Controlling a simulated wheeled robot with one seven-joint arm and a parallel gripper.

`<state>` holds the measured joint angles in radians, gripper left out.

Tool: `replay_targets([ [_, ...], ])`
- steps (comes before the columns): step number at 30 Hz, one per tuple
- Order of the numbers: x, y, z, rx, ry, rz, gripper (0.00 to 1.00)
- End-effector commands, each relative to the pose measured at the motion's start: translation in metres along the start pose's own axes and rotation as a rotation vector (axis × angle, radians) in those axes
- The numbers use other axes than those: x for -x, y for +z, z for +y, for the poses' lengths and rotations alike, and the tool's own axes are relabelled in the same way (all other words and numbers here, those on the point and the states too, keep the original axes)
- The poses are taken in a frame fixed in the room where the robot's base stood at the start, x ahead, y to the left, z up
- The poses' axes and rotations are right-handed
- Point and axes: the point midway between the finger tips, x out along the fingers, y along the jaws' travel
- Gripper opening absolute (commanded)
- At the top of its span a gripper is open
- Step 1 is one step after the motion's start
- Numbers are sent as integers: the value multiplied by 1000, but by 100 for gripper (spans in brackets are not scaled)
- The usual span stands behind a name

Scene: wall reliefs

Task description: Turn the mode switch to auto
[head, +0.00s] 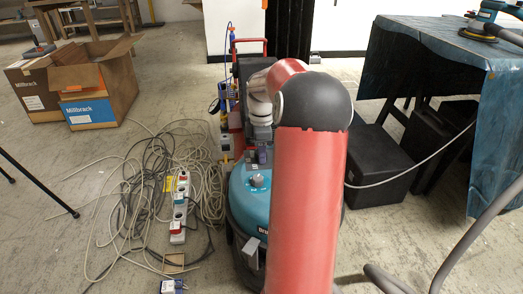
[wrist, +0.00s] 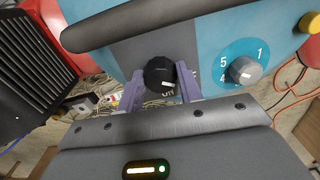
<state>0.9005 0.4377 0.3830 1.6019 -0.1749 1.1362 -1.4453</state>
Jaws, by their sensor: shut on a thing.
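The mode switch looks to be the black round knob (wrist: 160,70) on a grey strip of the teal machine's panel in the wrist view. A white mark on the knob points to the lower right, by lettering that is partly hidden. My gripper (wrist: 159,80) has its two purple fingers on either side of this knob, shut on it. In the head view the teal machine (head: 240,207) stands behind my red arm, which hides much of it; the black knob cannot be made out there.
A grey dial (wrist: 244,70) with numbers sits right of the knob, and a yellow button (wrist: 310,22) farther right. Tangled cables (head: 130,205) and a power strip (head: 180,208) lie left of the machine. Cardboard boxes (head: 100,85) stand back left, a blue-covered table (head: 425,50) right.

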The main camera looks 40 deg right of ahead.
Motion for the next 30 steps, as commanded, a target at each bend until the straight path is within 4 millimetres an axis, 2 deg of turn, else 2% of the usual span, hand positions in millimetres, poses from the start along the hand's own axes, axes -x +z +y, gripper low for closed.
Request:
replay_targets([
  [8,1,0,0,-28,-1,0,13],
  [14,2,0,-1,-124,-2,-2,13],
  [30,2,-1,-2,-612,-1,-2,13],
])
